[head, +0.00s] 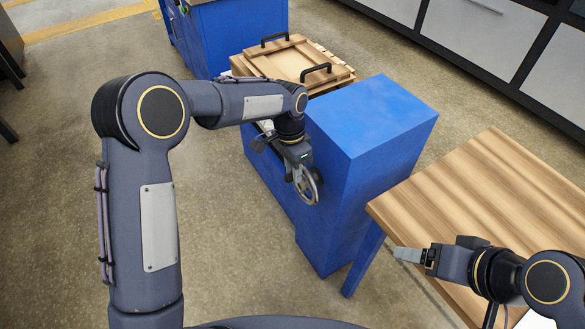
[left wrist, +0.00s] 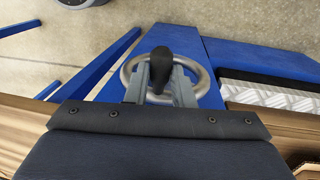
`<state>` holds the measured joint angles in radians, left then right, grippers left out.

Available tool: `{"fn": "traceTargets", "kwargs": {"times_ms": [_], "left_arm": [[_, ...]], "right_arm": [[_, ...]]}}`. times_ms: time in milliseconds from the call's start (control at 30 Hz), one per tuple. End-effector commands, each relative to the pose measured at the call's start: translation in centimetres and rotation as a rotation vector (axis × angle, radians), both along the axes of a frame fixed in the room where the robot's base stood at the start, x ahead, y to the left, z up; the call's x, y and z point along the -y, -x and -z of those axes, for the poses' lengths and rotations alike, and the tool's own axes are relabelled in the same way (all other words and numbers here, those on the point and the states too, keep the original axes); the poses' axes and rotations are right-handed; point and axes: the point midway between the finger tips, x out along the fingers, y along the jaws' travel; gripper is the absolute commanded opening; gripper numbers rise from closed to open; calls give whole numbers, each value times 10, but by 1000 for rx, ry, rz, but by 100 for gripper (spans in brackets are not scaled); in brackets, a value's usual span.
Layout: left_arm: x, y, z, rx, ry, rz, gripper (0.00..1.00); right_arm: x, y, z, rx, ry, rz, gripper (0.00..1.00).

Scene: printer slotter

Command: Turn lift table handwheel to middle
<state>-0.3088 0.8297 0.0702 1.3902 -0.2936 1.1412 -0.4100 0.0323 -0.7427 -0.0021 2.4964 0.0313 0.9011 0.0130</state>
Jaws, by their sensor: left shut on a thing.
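The handwheel (head: 309,186) is a silver ring on the side of the blue lift table (head: 372,118). In the left wrist view the handwheel ring (left wrist: 205,83) has a dark knob (left wrist: 161,66) standing out toward me. My left gripper (head: 296,172) is at the wheel. In the left wrist view its two fingers (left wrist: 161,84) lie on either side of the dark knob, shut on it. The fingers cover part of the ring. My right gripper (head: 408,254) is in front of the wooden table, away from the wheel; its fingers look close together, but their gap is unclear.
Wooden boards with black handles (head: 316,74) lie on the lift table behind the blue block. A wooden table (head: 490,205) with blue legs stands at the right. Another blue cabinet (head: 240,35) is behind. Concrete floor (head: 230,200) is clear left of the wheel.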

Motion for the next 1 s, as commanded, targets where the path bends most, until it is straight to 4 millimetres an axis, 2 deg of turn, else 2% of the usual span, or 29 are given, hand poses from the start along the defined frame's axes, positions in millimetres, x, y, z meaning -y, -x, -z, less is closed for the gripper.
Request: {"fn": "traceTargets", "kwargs": {"times_ms": [700, 1000], "left_arm": [[24, 31, 12, 386, -276, 5, 0], [26, 35, 13, 446, -322, 1, 0]], "right_arm": [[0, 0, 52, 0, 0, 0, 76], [0, 0, 61, 0, 0, 0, 76]]}}
